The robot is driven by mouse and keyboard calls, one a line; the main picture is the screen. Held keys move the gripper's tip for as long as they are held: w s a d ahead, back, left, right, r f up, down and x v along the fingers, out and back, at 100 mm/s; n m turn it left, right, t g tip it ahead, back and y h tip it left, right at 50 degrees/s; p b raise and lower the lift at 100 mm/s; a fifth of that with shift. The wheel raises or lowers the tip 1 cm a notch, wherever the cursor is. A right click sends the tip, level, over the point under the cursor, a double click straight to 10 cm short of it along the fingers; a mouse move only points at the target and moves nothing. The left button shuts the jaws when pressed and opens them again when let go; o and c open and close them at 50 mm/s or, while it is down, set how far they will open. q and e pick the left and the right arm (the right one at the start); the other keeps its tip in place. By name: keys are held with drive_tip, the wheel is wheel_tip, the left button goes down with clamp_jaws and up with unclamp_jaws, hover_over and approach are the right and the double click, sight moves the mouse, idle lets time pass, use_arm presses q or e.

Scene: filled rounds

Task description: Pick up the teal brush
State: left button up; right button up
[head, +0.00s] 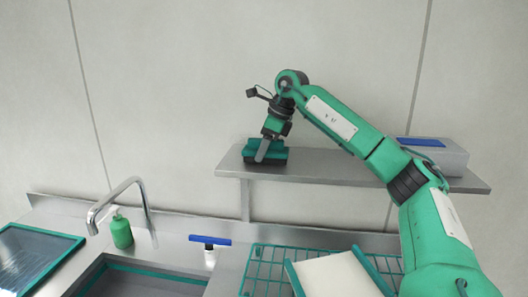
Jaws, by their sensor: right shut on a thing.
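The teal brush (277,155) is on the steel wall shelf (330,170), near the shelf's left end. My right gripper (263,157) points down at it and is shut on it, with a finger in front of the brush. Part of the brush is hidden behind the finger. I cannot tell whether the brush still touches the shelf. My left gripper is not in view.
A grey box with a blue top (437,156) stands at the shelf's right end. Below are a tap (128,187), a green bottle (121,232), a blue-topped tool (210,241), a sink and a teal wire rack (262,262) holding a white board (335,277).

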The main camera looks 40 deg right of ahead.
wheel_tip(320, 180, up, 12)
drive_tip(key=shift+f+b, duration=0.15)
drive_tip(key=shift+b, duration=0.6)
wheel_tip(320, 180, up, 8)
drive_tip(key=p, duration=0.1)
drive_tip(key=shift+f+p, duration=0.15)
drive_tip(key=shift+p, duration=0.25)
drive_tip(key=o, duration=0.5)
drive_tip(key=shift+c, duration=0.2)
drive_tip(key=c, duration=0.3)
